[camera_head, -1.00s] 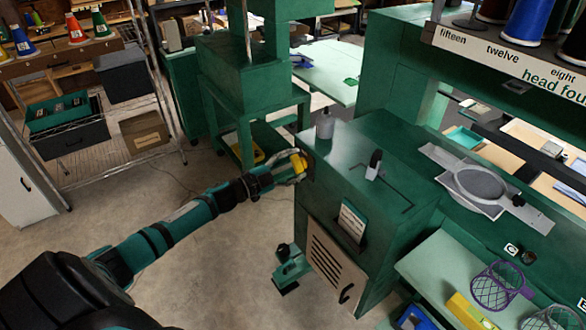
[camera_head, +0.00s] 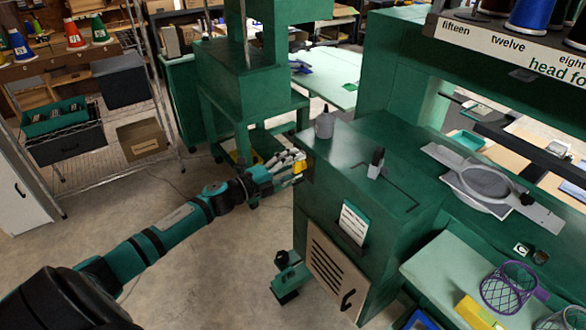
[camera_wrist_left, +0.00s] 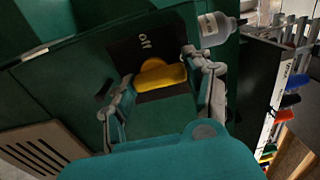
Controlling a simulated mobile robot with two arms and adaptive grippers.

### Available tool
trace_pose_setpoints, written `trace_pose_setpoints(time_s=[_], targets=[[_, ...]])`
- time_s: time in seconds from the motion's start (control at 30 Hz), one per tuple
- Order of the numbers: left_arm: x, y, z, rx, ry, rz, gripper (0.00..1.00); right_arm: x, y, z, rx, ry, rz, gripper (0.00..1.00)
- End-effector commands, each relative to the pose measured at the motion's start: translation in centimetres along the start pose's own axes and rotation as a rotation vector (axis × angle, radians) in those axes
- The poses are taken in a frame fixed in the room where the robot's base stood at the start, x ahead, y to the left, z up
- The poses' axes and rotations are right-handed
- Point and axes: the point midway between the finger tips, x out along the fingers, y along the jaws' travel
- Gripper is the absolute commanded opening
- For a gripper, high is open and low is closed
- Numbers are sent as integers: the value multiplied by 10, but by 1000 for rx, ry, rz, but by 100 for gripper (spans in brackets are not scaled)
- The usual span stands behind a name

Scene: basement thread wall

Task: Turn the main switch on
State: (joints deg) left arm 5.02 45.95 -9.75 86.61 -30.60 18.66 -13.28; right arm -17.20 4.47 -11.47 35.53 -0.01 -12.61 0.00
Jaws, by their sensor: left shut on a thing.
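The main switch is a yellow handle (camera_head: 299,167) on the left side face of the green machine cabinet. In the left wrist view the yellow handle (camera_wrist_left: 160,77) lies across a dark plate, with the word "off" readable just above it. My left gripper (camera_head: 291,161) is at the switch, its fingers on the handle. In the left wrist view one finger of the gripper (camera_wrist_left: 158,69) is at each end of the handle, and it is shut on it. The lower part of the plate is hidden by the handle and gripper. My right gripper is not in view.
A small grey bottle (camera_head: 324,125) stands on the cabinet top close to the switch. A slatted panel (camera_head: 335,273) is on the cabinet front. A wire shelf (camera_head: 103,158) stands at the left.

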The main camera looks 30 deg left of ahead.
Motion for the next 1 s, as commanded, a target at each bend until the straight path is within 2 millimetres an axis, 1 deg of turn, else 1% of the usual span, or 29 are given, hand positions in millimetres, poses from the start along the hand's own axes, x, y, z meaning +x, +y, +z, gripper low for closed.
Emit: trace_pose_setpoints(time_s=[0.03, 0.53, 0.57, 0.7, 0.73, 0.77, 1.0], targets=[[0, 2, -1, 8, 1, 3, 20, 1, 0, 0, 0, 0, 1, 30], [0, 2, -1, 26, 2, 4, 20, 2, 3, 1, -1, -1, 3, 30], [0, 2, -1, 26, 2, 4, 54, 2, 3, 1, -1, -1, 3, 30], [0, 2, -1, 25, 1, 3, 72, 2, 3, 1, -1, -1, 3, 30], [0, 2, -1, 25, 1, 3, 76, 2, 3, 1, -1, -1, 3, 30], [0, 2, -1, 25, 1, 2, 77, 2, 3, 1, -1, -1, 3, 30], [-1, 1, 0, 25, 1, 1, 77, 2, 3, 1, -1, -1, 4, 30]])
